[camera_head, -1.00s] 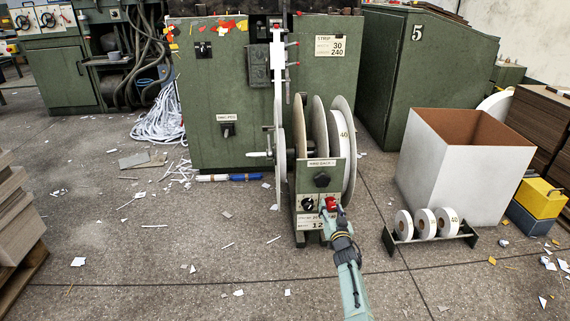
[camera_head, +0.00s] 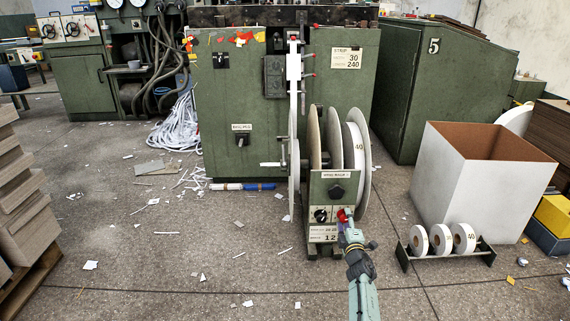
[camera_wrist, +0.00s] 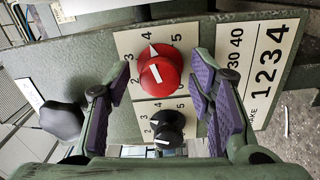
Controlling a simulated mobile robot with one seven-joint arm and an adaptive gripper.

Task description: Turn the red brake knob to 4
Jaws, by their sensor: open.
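The red knob (camera_wrist: 163,78) sits on a cream dial plate on the green stand; it also shows in the head view (camera_head: 343,213). In the wrist view, a white mark on its upper rim lies near the printed 4; a paler mark shows nearer its middle. Gaps show between the pads and the red knob; I cannot tell any contact. In the head view, my gripper (camera_head: 346,226) is at the stand's front.
A lobed black knob (camera_wrist: 62,120) stands left of the fingers. The stand carries large white reels (camera_head: 364,150). A rack of small rolls (camera_head: 440,256) and a white box (camera_head: 470,185) stand to the right. Paper scraps litter the open floor at left.

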